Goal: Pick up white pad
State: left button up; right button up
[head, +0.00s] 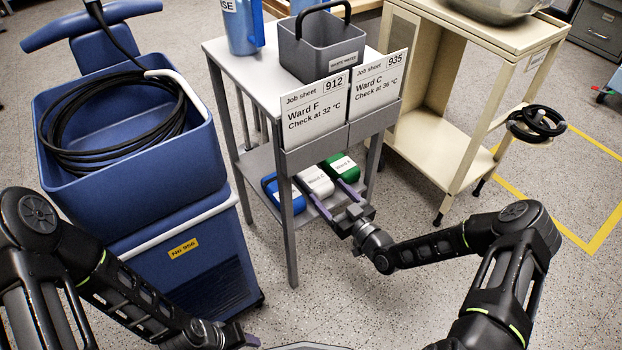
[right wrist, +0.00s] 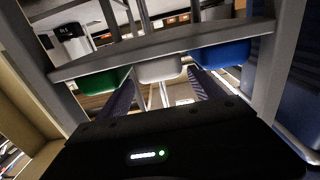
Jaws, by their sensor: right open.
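The white pad (head: 315,181) lies on the lower shelf of the grey cart, between a blue pad (head: 283,194) and a green pad (head: 342,167). My right gripper (head: 331,198) is open at the shelf's front, its purple fingers pointing in toward the white pad. The right wrist view shows the white pad (right wrist: 160,68) between the two fingers (right wrist: 163,92), partly hidden by the shelf's edge bar. I see no grip on it. My left gripper (head: 240,337) is at the bottom edge, partly cut off, so its opening is unclear.
The grey cart's legs (head: 288,235) and shelf rim (right wrist: 160,62) are close around my right gripper. Two job sheets (head: 314,108) hang above. A blue bin cart (head: 140,190) stands left, a cream trolley (head: 440,120) right. The floor in front is clear.

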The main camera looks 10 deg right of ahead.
aim_at(316, 179)
jog(key=shift+w+a, duration=0.3)
jog(key=shift+w, duration=0.35)
jog(key=b+x, duration=0.2)
jog(key=x, duration=0.2)
jog(key=shift+w+a, duration=0.1)
jog(key=shift+w, duration=0.25)
jog(key=shift+w+a, duration=0.1)
jog(key=shift+w, duration=0.15)
jog(key=shift+r, duration=0.1)
jog(key=c, duration=1.5)
jog(key=shift+o, duration=0.2)
jog(key=shift+r, duration=0.15)
